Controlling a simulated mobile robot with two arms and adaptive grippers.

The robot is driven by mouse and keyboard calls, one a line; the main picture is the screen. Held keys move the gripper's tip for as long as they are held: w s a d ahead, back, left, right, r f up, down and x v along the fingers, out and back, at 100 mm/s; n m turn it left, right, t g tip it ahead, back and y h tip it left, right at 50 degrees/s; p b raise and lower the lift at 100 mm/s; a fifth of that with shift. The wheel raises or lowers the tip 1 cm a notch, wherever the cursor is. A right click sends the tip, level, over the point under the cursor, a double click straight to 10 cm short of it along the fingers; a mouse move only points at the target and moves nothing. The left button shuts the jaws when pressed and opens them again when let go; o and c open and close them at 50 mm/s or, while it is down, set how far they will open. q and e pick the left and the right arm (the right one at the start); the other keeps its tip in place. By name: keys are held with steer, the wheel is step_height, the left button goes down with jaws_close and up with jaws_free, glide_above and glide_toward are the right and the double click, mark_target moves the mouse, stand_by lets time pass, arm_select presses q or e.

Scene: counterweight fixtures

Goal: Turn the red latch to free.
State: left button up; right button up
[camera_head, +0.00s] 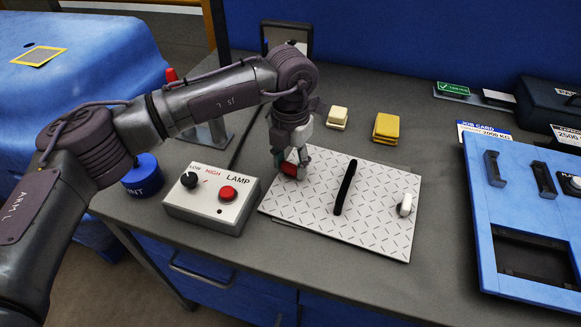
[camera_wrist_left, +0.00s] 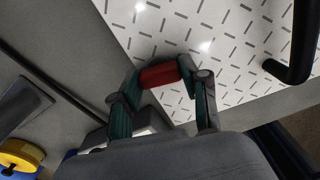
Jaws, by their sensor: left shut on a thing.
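The red latch (camera_head: 289,169) sits at the left end of the white patterned plate (camera_head: 325,222). My left gripper (camera_head: 291,166) reaches down onto it from above, with its fingers on either side. In the left wrist view the red latch (camera_wrist_left: 160,75) lies between the two fingertips of the left gripper (camera_wrist_left: 162,78), which is shut on it. The fingers hide part of the latch, and I cannot tell which way it is turned. My right gripper is not in view.
A black handle (camera_head: 345,187) stands mid-plate and a white knob (camera_head: 405,205) is at its right. The lamp box (camera_head: 212,205) stands close on the left. Yellow blocks (camera_head: 385,128) lie behind, and a blue panel (camera_head: 515,210) is at the right. The grey counter in front is clear.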

mark_target(290, 164)
arm_select(q)
steer(key=shift+n+b, duration=0.45)
steer(key=shift+n, duration=0.55)
steer(key=o, duration=1.1)
steer(key=shift+o, duration=0.2)
step_height(290, 164, up, 12)
